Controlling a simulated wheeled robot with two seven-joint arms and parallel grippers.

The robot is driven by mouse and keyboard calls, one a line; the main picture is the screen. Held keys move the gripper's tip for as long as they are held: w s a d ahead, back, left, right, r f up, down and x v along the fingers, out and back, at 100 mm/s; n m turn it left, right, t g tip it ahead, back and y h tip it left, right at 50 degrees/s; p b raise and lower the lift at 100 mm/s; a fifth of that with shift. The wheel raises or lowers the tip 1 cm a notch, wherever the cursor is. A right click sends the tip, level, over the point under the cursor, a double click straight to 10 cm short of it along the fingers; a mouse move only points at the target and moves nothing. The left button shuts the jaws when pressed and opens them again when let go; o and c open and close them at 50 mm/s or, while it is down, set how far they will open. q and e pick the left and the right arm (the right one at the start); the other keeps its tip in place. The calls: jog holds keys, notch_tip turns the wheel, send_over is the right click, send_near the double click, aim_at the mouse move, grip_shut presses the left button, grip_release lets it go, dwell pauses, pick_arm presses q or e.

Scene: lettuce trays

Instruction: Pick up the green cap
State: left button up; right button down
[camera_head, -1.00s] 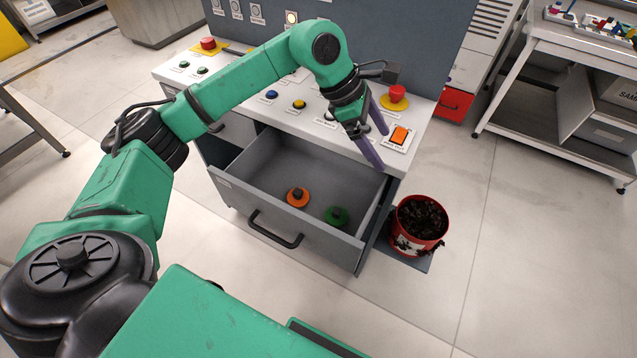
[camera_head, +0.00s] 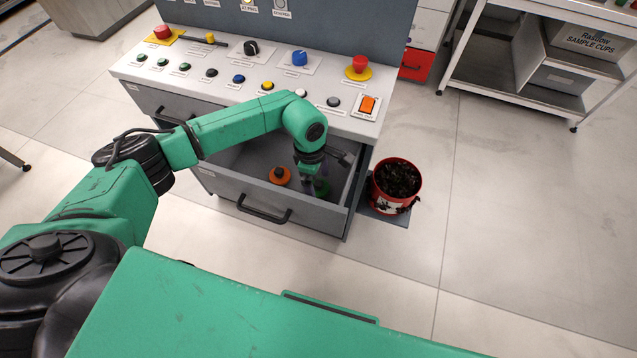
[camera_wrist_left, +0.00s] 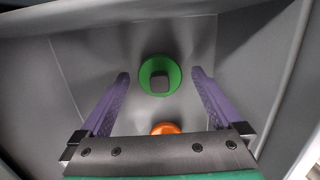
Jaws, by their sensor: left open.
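The green cap (camera_wrist_left: 147,71) lies on the floor of the open grey drawer (camera_head: 225,190). It is a green disc with a dark knob in its middle. In the head view the green cap (camera_head: 322,188) is partly hidden by my left gripper (camera_head: 312,180), which is inside the drawer. In the left wrist view my left gripper (camera_wrist_left: 158,85) is open, its two purple fingers apart and empty. The cap shows between and a little beyond the fingertips, not gripped. My right gripper is not in view.
An orange cap (camera_head: 279,176) lies in the drawer left of the green one; it also shows low in the left wrist view (camera_wrist_left: 165,128). The drawer walls stand close around my gripper. The control panel (camera_head: 215,97) is behind it. A red plant pot (camera_head: 393,188) stands right.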

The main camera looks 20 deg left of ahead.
pick_arm(q)
jog(key=shift+f, duration=0.4)
jog(key=shift+r, duration=0.1)
jog(key=c, duration=1.3)
